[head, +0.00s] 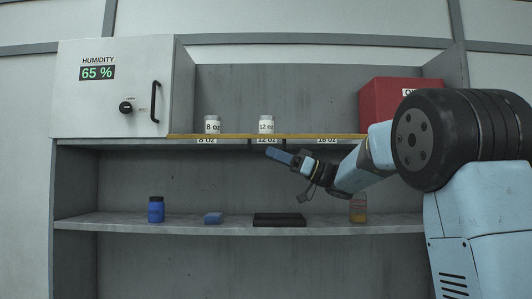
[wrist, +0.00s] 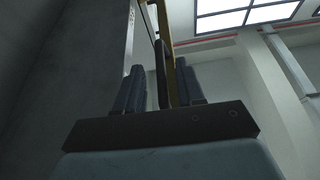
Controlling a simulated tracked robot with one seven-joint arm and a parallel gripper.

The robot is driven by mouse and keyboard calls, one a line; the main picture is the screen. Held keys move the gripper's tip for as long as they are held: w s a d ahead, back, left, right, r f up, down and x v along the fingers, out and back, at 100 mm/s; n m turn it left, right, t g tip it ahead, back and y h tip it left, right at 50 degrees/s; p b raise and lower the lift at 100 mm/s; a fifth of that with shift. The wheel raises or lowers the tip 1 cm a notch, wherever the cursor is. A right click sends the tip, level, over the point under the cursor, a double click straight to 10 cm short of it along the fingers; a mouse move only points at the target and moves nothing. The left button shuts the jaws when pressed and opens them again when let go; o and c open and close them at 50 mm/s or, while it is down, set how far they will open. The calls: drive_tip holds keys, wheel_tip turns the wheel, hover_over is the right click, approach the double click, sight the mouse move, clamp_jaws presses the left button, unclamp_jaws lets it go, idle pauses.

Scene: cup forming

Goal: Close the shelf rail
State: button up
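The yellow shelf rail (head: 230,136) runs along the front edge of the upper shelf, below the cups marked 8 oz (head: 212,125) and 12 oz (head: 266,125). In the wrist view a yellow strip (wrist: 169,45), seemingly the rail, runs upward beyond the fingers. My gripper (head: 272,153) points left, just below the rail near the 12 oz label. In the wrist view my gripper (wrist: 160,92) has its fingers apart. A dark bar (wrist: 163,75) shows between them; I cannot tell whether they touch it.
A white cabinet (head: 100,90) with a humidity display and black handle stands upper left. A red box (head: 385,100) sits upper right.

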drive_tip(key=shift+x, duration=1.5)
drive_tip(key=shift+c, duration=0.5)
clamp_jaws()
